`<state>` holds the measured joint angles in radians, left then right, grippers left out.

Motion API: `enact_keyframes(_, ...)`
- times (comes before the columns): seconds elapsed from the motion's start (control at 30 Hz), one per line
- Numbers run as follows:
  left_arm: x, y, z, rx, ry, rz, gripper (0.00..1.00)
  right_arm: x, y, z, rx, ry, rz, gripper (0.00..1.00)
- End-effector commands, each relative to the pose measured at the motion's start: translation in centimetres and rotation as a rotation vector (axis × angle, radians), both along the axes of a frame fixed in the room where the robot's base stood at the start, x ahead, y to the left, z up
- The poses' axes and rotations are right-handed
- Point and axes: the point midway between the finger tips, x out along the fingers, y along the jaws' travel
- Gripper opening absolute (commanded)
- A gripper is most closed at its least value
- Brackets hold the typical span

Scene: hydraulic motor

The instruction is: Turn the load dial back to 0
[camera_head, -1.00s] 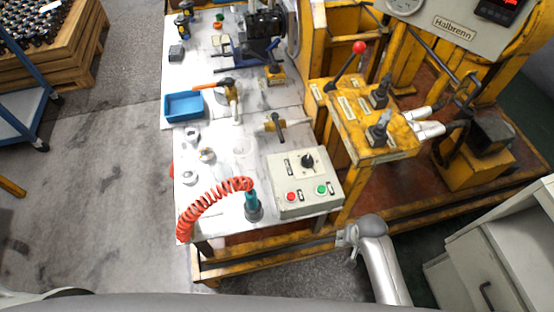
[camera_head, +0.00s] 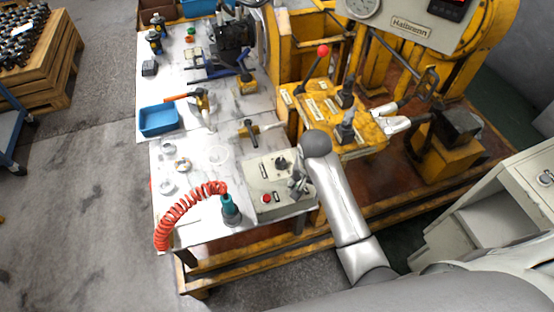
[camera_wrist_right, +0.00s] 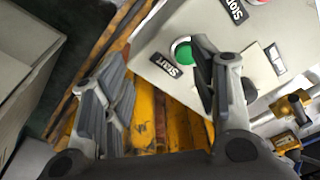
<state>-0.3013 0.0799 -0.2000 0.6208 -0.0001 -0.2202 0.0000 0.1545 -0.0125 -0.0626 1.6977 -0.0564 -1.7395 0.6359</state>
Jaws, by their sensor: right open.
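The black load dial (camera_head: 281,163) sits on the top face of the grey control box (camera_head: 262,187), at its far side in the head view. Its setting is too small to read. My right gripper (camera_head: 297,184) is over the right part of the box, close to the dial on its near right side. In the right wrist view my right gripper (camera_wrist_right: 160,55) is open, with nothing between its fingers. One finger covers part of the box (camera_wrist_right: 225,45) there, and a dark round part beside it may be the dial. My left gripper is not in view.
The red stop button (camera_head: 267,198) is on the box; the green start button (camera_wrist_right: 183,52) lies between the fingers in the wrist view. A coiled red hose (camera_head: 185,210) with a teal fitting (camera_head: 230,208) is left of the box. Yellow lever housing (camera_head: 325,110) stands beyond.

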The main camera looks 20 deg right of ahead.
Motion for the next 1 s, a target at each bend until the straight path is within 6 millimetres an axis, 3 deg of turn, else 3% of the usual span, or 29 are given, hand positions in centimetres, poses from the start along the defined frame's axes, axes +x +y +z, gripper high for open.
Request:
enact_keyframes(0.27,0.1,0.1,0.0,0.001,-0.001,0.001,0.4,6.0,1.4,2.1,0.028,0.047,-0.191,0.54)
enact_keyframes(0.5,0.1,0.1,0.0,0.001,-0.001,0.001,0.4,11.5,3.4,6.1,0.04,0.114,-0.407,0.54)
enact_keyframes(0.77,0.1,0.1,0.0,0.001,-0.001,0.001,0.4,13.2,4.4,8.1,0.035,0.145,-0.497,0.54)
enact_keyframes(1.0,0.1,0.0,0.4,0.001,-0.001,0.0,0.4,13.0,4.3,5.3,0.034,0.148,-0.5,0.54)
